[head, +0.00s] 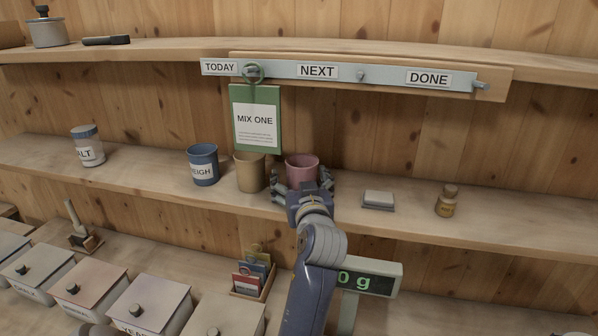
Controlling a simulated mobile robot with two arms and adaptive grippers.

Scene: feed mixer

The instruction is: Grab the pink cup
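The pink cup (301,168) stands upright on the middle shelf, right of the tan cup. An arm that I take to be my left comes up from the bottom middle. Its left gripper (304,187) is at the cup's near side, with one finger at each side of the cup. The fingers look spread wider than the cup, so the gripper looks open. The gripper hides the lower front of the cup, and I cannot tell whether the fingers touch it. My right gripper is not clearly in view.
The tan cup (249,172) stands close to the left, then the blue labelled cup (203,166). A small grey block (378,200) and a brown bottle (447,201) are to the right. Below are a scale display (370,280), a card holder (252,277) and lidded bins (92,289).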

